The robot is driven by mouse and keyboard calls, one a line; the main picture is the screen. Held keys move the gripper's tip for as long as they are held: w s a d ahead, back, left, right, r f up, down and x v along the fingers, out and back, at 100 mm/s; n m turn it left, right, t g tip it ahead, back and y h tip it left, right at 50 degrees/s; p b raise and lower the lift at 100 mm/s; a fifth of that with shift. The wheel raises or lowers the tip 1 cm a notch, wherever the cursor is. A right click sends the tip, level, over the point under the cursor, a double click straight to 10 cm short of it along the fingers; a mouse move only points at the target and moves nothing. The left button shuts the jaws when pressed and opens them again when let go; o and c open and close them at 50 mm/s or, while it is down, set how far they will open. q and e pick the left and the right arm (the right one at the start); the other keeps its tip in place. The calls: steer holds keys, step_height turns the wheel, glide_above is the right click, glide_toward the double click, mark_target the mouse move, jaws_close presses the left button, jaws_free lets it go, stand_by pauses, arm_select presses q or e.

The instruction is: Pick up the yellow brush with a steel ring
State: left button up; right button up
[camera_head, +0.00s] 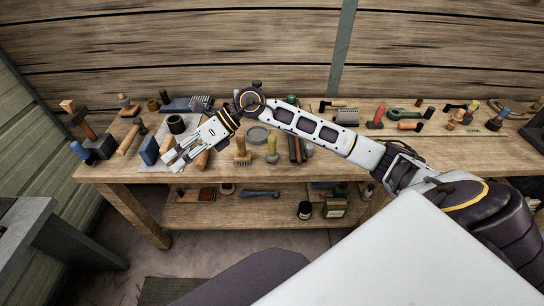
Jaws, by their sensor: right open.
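A small upright yellow object (272,152) stands near the front edge of the workbench, at the middle left. It looks like the yellow brush, but a steel ring on it is too small to make out. My right arm crosses above the bench from the right. My right gripper (177,160) is open and empty, over the left part of the bench and well left of the yellow object. Its fingers point down and left, near a blue block (149,150) and a brown handle (202,159). My left gripper is not in view.
A brush with a wooden handle (243,151) stands just left of the yellow object. The wooden workbench (340,165) holds many tools, with hammers (80,120) at the left. A lower shelf (225,214) holds jars and tools.

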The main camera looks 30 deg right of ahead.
steer(key=w+d+f+n+h, duration=0.1)
steer(key=d+f+h, duration=0.25)
steer(key=d, duration=0.25)
steer(key=r+m+g+h, duration=0.1)
steer(key=h, duration=0.9)
glide_above(272, 137)
steer(key=shift+s+r+y, duration=0.1)
steer(key=shift+s+y, duration=0.05)
steer(key=shift+y, duration=0.1)
step_height(272, 137, down, 8)
steer(key=shift+f+p, duration=0.1)
steer(key=shift+p, duration=0.2)
steer(key=shift+f, duration=0.25)
